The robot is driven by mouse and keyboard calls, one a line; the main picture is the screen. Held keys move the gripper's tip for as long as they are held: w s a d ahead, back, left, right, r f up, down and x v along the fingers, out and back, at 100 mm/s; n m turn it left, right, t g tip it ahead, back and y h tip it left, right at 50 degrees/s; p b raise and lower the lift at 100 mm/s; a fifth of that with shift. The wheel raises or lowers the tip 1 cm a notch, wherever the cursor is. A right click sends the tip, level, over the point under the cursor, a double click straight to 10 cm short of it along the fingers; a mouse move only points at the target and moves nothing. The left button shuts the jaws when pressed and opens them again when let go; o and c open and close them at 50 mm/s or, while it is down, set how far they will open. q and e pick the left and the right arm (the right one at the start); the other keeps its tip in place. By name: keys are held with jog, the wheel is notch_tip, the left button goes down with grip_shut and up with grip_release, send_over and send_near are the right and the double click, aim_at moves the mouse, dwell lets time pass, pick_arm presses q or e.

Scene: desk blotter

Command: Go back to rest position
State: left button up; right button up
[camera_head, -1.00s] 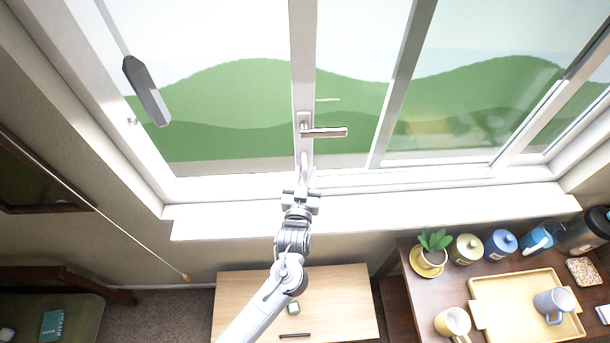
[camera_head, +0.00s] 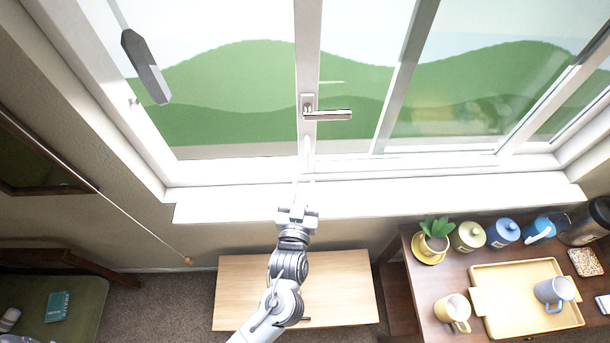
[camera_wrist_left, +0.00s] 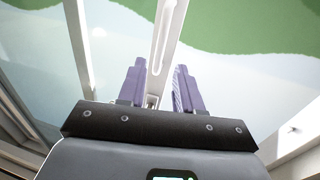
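My left gripper (camera_head: 298,198) is in front of the window sill, below the window handle (camera_head: 327,114) and clear of it in the picture. In the left wrist view its two purple fingers (camera_wrist_left: 160,86) stand apart with nothing between them; a pale window bar (camera_wrist_left: 167,45) shows behind the gap. The handle is silver and lies horizontal, pointing right. My left arm reaches up from the bottom of the head view. My right gripper is in neither view.
The white sill (camera_head: 400,205) runs behind my gripper. Below is a light wood table (camera_head: 345,290), partly hidden by my arm. At right, a dark table holds a yellow tray (camera_head: 490,310), mugs, canisters and a potted plant (camera_head: 436,240). A pull cord (camera_head: 130,220) hangs at left.

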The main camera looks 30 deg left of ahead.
pick_arm(q)
jog(key=shift+v, duration=0.8)
jog(key=s+a+f+m+g+h, duration=0.3)
jog(key=s+a+f, duration=0.2)
jog(key=s+a, duration=0.15)
jog(key=s+d+f+m+g+h, duration=0.2)
jog(key=s+f+m+g, duration=0.15)
jog(key=s+g, duration=0.85)
notch_tip(320, 180, up, 17)
jog(key=s+n+t+p, duration=0.1)
jog(key=s+p, duration=0.2)
jog(key=p, duration=1.4)
jog(key=shift+f, duration=0.2)
jog(key=shift+a, duration=0.1)
